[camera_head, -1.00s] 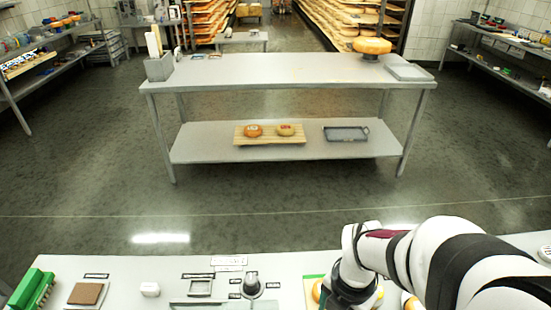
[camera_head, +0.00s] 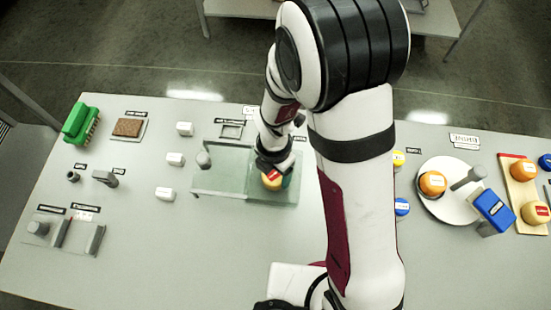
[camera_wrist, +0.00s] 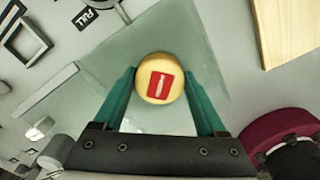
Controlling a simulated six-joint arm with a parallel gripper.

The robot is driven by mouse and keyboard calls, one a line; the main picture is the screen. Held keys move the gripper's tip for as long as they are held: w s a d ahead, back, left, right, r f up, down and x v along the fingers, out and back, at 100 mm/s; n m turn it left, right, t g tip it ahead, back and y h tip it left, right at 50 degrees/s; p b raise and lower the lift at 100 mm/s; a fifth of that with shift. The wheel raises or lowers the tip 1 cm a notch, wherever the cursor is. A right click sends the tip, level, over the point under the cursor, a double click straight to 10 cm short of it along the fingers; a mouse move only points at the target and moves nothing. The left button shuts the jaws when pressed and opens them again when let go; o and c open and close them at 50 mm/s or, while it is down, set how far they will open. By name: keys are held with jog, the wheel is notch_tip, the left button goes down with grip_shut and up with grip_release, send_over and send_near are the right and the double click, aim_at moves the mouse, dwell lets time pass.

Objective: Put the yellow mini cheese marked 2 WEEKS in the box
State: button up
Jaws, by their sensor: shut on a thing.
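My gripper (camera_head: 274,172) is shut on a small round yellow cheese (camera_head: 271,181) with a red label. In the wrist view the cheese (camera_wrist: 148,93) sits between the two green fingers of my gripper (camera_wrist: 160,78). A pale mark shows on the label, but no wording can be read. The cheese is over or inside a clear, greenish glass-like tray or box (camera_head: 222,180); I cannot tell whether it touches the bottom. It also shows in the wrist view (camera_wrist: 201,50). My arm hides part of the table to its right.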

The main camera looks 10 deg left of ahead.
aim_at(275, 173)
jog(key=shift+f, duration=0.1)
jog(key=o, duration=1.4)
notch_tip(275, 173, up, 12)
jog(key=s+d+r+m, duration=0.2)
jog(key=s+d+m, duration=0.1)
jog(key=m, duration=0.8)
jog(key=s+d+r+m+y, duration=0.1)
jog(key=s+d+r+m, duration=0.2)
jog(key=m, duration=0.9)
jog(key=s+d+r+m, duration=0.3)
jog(key=s+m, duration=0.5)
jog(key=m, duration=0.3)
jog(key=shift+s+d+y, duration=0.15)
jog(key=shift+d+y, duration=0.25)
jog(key=shift+d, duration=0.3)
